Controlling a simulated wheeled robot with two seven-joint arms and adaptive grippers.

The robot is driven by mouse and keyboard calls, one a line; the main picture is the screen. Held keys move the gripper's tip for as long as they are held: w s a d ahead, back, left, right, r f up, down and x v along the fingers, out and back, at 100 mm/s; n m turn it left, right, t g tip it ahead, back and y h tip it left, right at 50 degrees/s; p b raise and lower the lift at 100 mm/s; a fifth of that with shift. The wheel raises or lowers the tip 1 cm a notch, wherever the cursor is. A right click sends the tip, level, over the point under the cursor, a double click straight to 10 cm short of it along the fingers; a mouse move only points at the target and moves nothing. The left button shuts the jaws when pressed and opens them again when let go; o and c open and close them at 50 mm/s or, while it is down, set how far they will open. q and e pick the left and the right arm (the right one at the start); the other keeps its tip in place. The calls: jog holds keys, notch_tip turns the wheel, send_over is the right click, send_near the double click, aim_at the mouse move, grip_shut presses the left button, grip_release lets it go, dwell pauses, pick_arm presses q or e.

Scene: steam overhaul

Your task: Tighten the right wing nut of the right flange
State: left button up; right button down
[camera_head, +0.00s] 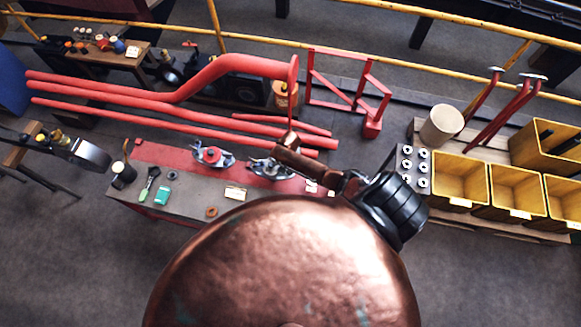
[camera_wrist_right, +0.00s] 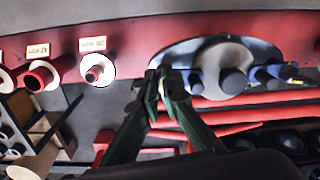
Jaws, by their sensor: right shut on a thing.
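The right flange (camera_head: 270,167) sits on the red bench, partly covered by my copper-coloured arm links. The left flange (camera_head: 213,154), with a red centre, stands apart to the left. My left gripper is not in view.
Red pipes (camera_head: 160,106) run behind the bench. Short red fittings with labels (camera_wrist_right: 97,70) stand beside the flange. Yellow bins (camera_head: 460,204) stand at right. A large copper surface blocks the lower middle.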

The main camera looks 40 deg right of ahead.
jog(key=shift+w+a+m+p, duration=0.1)
jog(key=shift+w+m+p, duration=0.1)
jog(key=shift+m+p, duration=0.6)
jog(key=shift+m, duration=0.3)
jog(key=c, duration=2.1)
grip_release()
notch_tip(320, 180, up, 12)
jog(key=shift+s, duration=0.1)
